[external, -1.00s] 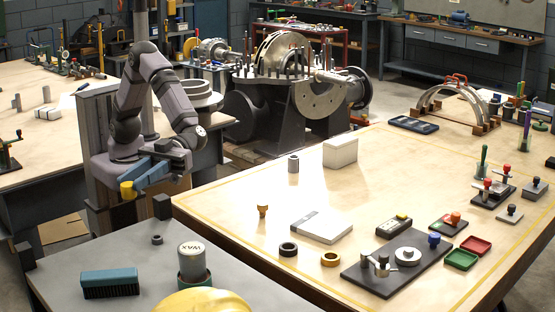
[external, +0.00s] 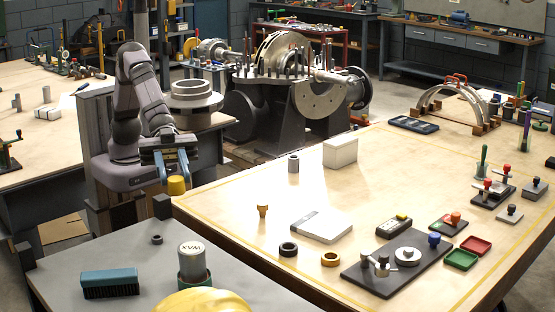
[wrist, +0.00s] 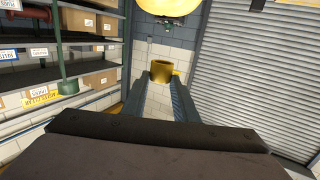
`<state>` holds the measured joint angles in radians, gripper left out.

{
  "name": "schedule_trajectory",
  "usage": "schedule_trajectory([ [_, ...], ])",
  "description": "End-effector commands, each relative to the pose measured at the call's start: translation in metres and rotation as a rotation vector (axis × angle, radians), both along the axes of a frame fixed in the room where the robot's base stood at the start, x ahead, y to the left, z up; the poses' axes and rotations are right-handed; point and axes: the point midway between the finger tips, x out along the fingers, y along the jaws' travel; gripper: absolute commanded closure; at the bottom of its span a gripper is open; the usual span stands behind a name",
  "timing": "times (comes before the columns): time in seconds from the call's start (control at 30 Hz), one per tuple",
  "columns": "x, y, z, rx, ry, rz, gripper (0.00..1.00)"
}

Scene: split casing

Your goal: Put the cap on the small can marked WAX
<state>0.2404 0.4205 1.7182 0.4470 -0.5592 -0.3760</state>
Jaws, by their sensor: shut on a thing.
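The can marked WAX (external: 193,266) is a grey cylinder with WAX on its pale top. It stands upright in a dark teal base on the grey table at the front left. My gripper (external: 174,172), with blue fingers, is shut on a small yellow cap (external: 176,186). It holds the cap in the air behind the grey table, up and left of the can in the external view and well apart from it. In the wrist view the cap (wrist: 161,71) sits between the fingertips; the can does not show there.
A teal brush (external: 109,284) lies left of the can, and a small dark ring (external: 157,240) lies behind it. A yellow rounded object (external: 203,302) is close in front. Dark blocks (external: 162,206) stand at the grey table's far edge. The wooden table (external: 235,225) adjoins on the right.

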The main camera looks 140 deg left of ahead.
Motion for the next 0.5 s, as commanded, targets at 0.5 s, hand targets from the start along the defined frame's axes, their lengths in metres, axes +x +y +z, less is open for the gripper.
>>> schedule_trajectory([
  [0.5, 0.008, 0.015, -0.034, -0.002, 0.000, 0.067, 0.94],
])
